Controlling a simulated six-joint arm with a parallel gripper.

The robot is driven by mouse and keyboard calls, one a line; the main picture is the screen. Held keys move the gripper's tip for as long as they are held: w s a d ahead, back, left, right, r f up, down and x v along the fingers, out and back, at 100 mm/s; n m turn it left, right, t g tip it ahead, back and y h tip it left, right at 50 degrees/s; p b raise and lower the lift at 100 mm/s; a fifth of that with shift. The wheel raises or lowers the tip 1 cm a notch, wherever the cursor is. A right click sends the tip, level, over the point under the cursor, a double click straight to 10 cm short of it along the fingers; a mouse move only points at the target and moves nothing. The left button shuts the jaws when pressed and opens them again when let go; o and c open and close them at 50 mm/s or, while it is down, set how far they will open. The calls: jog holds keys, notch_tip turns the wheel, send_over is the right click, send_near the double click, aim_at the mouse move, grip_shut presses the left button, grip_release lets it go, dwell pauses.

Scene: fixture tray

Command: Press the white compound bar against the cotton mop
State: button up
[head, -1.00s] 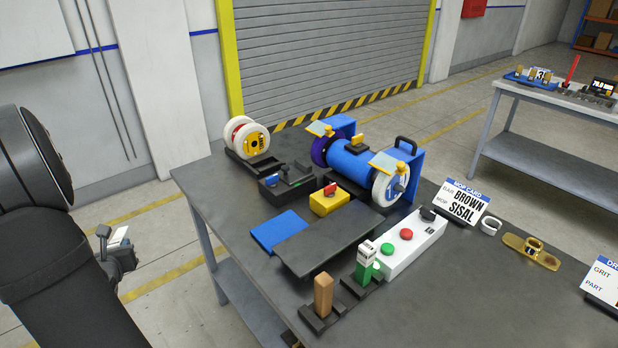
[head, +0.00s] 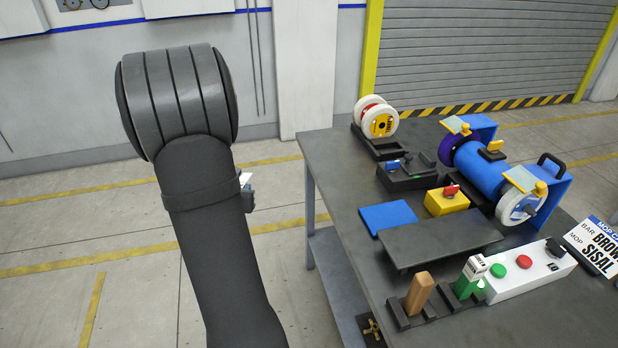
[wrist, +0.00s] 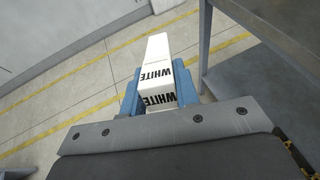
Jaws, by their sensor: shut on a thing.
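My gripper (wrist: 157,88) is shut on the white compound bar (wrist: 157,52), which is marked WHITE and sits between the blue fingers in the wrist view. In the head view my arm hides most of the gripper; a bit of the white bar (head: 246,178) shows at its right side, off the table's left side. The blue polishing machine (head: 482,172) stands on the table. A white mop (head: 517,207) is on its near end and a purple mop (head: 461,152) on its far end; I read no cotton label on either. The bar is well apart from both.
On the table (head: 330,165) are a wheel stand (head: 380,123), blue pad (head: 388,218), yellow switch box (head: 447,201), dark plate (head: 440,240), brown bar (head: 419,292), green bar (head: 468,284) and button box (head: 530,268). A card (head: 600,246) reads brown, sisal. Floor left of the table is open.

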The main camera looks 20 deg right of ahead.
jog(key=s+d+r+m+g+h, duration=0.25)
jog(key=s+d+m+g, duration=0.3)
jog(key=d, duration=0.55)
jog(key=s+d+r+m+g+h, duration=0.1)
jog(key=s+d+r+m+g, duration=0.3)
jog(key=d+m, duration=0.5)
jog(key=s+d+r+m+g+h, duration=0.15)
jog(key=s+d+m+g, duration=0.4)
jog(key=d, duration=0.75)
jog(key=s+d+r+m+g+y, duration=0.1)
jog(key=s+d+m+g+y, duration=0.1)
jog(key=s+d+m+y, duration=0.35)
jog(key=s+d+m+g+y, duration=0.2)
jog(key=s+m+y, duration=0.2)
jog(key=s+m, duration=0.4)
jog(key=s+a+r+m+t, duration=0.1)
jog(key=s+r+m+t, duration=0.1)
jog(key=s+m, duration=0.4)
jog(key=s+a+r+m+t, duration=0.1)
jog(key=s+r+m+t, duration=0.2)
jog(key=s+m, duration=0.3)
jog(key=m, duration=0.5)
jog(key=shift+t, duration=0.3)
jog(key=shift+d+r+h, duration=0.15)
jog(key=shift+h, duration=0.1)
